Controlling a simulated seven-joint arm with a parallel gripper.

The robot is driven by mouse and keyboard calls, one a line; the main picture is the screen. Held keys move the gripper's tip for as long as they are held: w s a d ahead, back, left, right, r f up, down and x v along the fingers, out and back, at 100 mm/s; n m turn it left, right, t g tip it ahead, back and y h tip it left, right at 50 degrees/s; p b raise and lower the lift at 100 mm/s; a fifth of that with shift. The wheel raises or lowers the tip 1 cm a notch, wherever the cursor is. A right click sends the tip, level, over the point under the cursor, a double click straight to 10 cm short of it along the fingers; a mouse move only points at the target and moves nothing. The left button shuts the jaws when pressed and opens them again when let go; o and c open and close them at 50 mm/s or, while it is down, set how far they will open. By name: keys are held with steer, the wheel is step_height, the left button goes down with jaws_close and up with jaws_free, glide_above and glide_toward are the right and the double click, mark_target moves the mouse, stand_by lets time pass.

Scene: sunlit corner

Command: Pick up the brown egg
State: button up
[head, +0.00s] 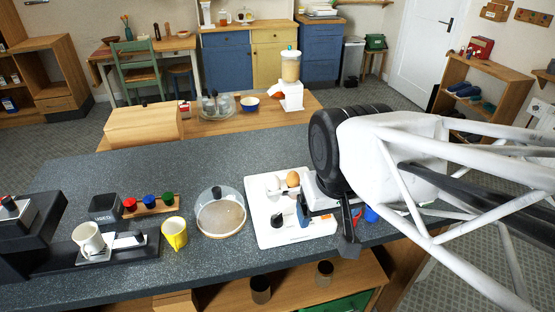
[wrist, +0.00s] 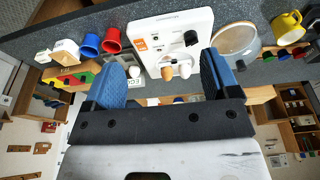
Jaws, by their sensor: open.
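The brown egg (head: 293,179) sits at the back of a white board-like appliance (head: 263,236) on the dark counter. A paler egg (head: 272,184) is to its left. In the wrist view, the brown egg (wrist: 167,73) and a paler egg (wrist: 185,71) appear side by side between the fingers and beyond their tips. My gripper (wrist: 162,76) is open and empty, with blue pads on both fingers. In the head view, my gripper (head: 326,226) hangs over the right side of the appliance. The exact gap to the egg is hard to judge.
A glass dome (head: 221,213) stands left of the appliance, with a yellow cup (head: 174,233) beyond it. A blue cup (head: 371,214) is right of my gripper. Bare counter lies behind the dome.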

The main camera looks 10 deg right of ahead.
steer(key=shift+c, duration=0.6)
steer(key=m+g, duration=0.3)
steer(key=m, duration=1.5)
glide_above(293, 172)
step_height(293, 172, down, 7)
steer(key=shift+f, duration=0.1)
steer(key=shift+f, duration=1.3)
steer(key=shift+f, duration=0.1)
